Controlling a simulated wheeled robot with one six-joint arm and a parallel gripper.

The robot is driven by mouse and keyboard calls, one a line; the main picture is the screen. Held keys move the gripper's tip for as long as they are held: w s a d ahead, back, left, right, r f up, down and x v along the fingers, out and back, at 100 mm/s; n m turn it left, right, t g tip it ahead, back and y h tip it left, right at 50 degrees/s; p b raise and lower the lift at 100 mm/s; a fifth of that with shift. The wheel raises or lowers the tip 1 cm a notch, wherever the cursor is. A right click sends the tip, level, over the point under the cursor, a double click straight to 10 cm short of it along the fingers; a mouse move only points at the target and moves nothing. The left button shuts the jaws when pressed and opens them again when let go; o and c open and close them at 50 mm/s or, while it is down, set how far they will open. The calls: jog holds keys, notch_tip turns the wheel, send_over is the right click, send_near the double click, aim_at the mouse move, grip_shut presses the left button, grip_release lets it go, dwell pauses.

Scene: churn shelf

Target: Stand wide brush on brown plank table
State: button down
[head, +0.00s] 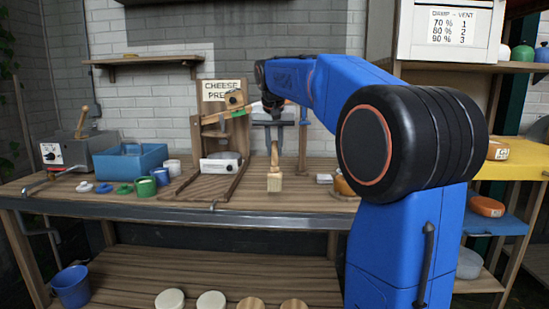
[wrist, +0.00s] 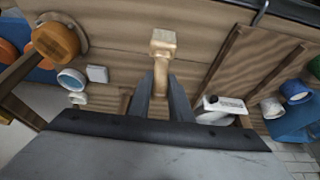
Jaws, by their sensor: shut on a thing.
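The wide brush (head: 274,182) has a slim wooden handle and a pale block-shaped head. My gripper (head: 274,138) is shut on its handle and holds it with the head pointing down. In the wrist view the brush (wrist: 163,46) sticks out from between the two dark fingers of the gripper (wrist: 162,92). The brown plank table (head: 110,206) lies under the brush, and its planks also show in the wrist view (wrist: 115,25). The head is over the table's front part. I cannot tell whether it touches the planks.
A cheese press (head: 222,125) with a slatted board (head: 200,187) stands left of the brush. A blue tub (head: 130,160) and several cups and lids are farther left. An orange round item (head: 343,187) and a small white block (head: 324,179) lie right. Planks around the brush look clear.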

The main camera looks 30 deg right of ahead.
jog(key=shift+f, duration=1.55)
jog(key=c, duration=1.6)
grip_release()
jog(key=v, duration=1.2)
jog(key=shift+s, duration=0.1)
jog(key=s+a+f+n+y, duration=0.1)
jog(key=s+a+f, duration=0.3)
jog(key=s+f, duration=0.7)
jog(key=s+a+f+n, duration=0.3)
jog(key=s+a+f, duration=0.2)
jog(key=s+f, duration=0.6)
jog(key=s+a+f+n+t+y, duration=0.1)
jog(key=s+a+f, duration=0.4)
jog(key=s+f, duration=0.6)
jog(key=shift+s+f+n+y, duration=0.3)
jog(key=shift+f+n, duration=0.5)
jog(key=shift+n, duration=0.1)
